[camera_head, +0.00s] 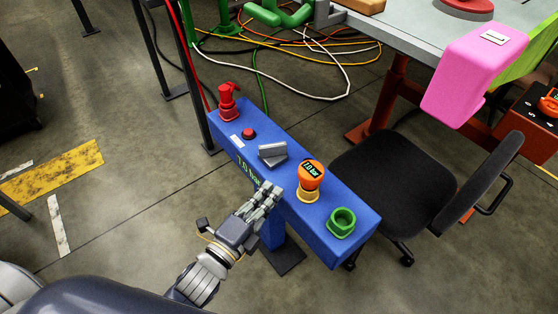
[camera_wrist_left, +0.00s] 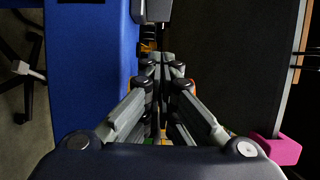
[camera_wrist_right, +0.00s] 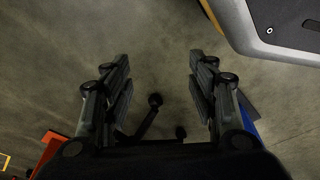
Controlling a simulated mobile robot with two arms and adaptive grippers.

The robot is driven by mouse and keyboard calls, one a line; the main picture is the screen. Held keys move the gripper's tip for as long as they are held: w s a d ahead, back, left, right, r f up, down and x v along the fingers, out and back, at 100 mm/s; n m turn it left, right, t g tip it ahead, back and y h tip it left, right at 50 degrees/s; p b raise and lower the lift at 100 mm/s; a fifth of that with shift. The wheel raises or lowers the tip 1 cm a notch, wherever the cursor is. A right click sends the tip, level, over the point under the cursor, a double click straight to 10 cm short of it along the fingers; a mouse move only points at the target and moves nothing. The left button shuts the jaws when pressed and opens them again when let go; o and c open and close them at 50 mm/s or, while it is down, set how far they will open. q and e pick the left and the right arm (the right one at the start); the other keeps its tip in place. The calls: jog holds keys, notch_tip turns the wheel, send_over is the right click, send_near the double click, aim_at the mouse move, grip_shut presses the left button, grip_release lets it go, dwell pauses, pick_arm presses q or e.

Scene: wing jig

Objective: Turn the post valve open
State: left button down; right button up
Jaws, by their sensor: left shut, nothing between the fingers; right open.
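A blue box-shaped console (camera_head: 330,185) stands on a post and shows "1.0 bar" on its near side. On its top, a grey block-like handle (camera_head: 272,153) sits near the middle. I cannot tell for certain which fitting is the post valve. An orange gauge (camera_head: 311,172) on a yellow base stands right of the handle. A red fitting (camera_head: 228,98) stands at the far left end. My left gripper (camera_head: 270,190) is shut and empty, at the console's near edge, below and apart from the handle. My right gripper (camera_wrist_right: 158,62) is open and empty over the floor.
A red button (camera_head: 249,133) and a green ring (camera_head: 342,220) are also on the console. A black chair (camera_head: 385,170) stands close behind it. A grey table (camera_head: 410,28) with a pink block (camera_head: 470,75) is at the upper right. Cables (camera_head: 330,85) lie on the floor.

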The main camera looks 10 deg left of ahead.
aim_at(273, 150)
pick_arm(q)
jog(key=x, duration=0.7)
jog(key=shift+w, duration=0.15)
jog(key=shift+w+a, duration=0.7)
jog(key=shift+w, duration=0.3)
jog(key=shift+w+a+b, duration=0.25)
jog(key=shift+w+b, duration=0.05)
jog(key=shift+w, duration=0.3)
pick_arm(e)
jog(key=shift+w+a+r, duration=0.1)
jog(key=shift+w+r, duration=0.25)
jog(key=shift+r, duration=0.5)
jog(key=shift+s, duration=0.15)
